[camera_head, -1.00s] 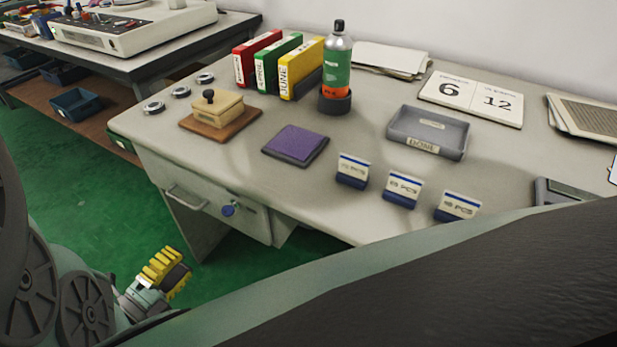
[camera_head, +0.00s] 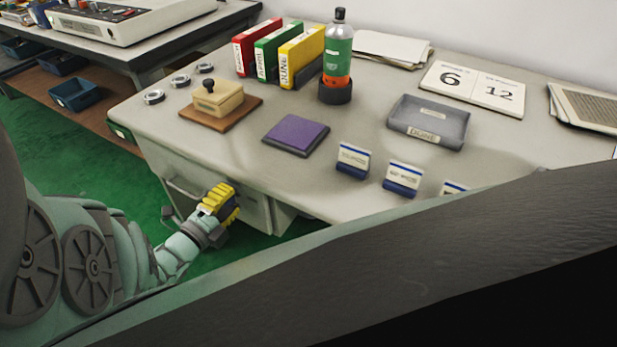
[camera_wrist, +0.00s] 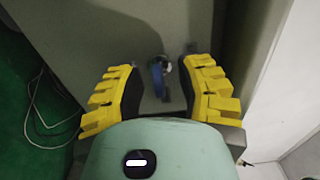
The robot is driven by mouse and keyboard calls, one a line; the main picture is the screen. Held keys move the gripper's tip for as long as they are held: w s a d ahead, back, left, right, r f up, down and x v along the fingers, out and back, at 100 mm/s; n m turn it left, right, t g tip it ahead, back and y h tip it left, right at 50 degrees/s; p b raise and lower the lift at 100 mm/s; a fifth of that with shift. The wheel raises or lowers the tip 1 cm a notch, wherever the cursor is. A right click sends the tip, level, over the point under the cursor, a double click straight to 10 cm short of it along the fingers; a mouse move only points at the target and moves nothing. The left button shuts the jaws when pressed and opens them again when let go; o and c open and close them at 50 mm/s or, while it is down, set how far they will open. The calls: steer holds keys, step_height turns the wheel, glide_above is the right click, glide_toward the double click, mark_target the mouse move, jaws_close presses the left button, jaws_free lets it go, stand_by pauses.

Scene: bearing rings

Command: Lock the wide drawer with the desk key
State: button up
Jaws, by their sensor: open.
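The desk's wide drawer (camera_head: 183,180) is in the desk front below the top, with a bar handle at its left. In the wrist view the desk key (camera_wrist: 158,80), with a blue head, stands at a round lock in the grey front. My gripper (camera_wrist: 160,84) is open, with its yellow-padded fingers on either side of the key and a gap to each side. In the head view my gripper (camera_head: 222,203) is at the drawer front and hides the key and lock. I cannot tell whether the drawer is fully closed or which way the lock is turned.
On the desk top (camera_head: 225,150) stand a wooden stamp (camera_head: 218,98), a purple pad (camera_head: 296,134), a grey tray (camera_head: 428,122), colored binders (camera_head: 279,52), a bottle (camera_head: 338,60) and small cards. White cables (camera_wrist: 45,110) lie on the green floor at left in the wrist view.

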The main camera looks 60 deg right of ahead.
steer(key=shift+o, duration=0.2)
steer(key=shift+d, duration=0.15)
jaws_close()
stand_by(0.3)
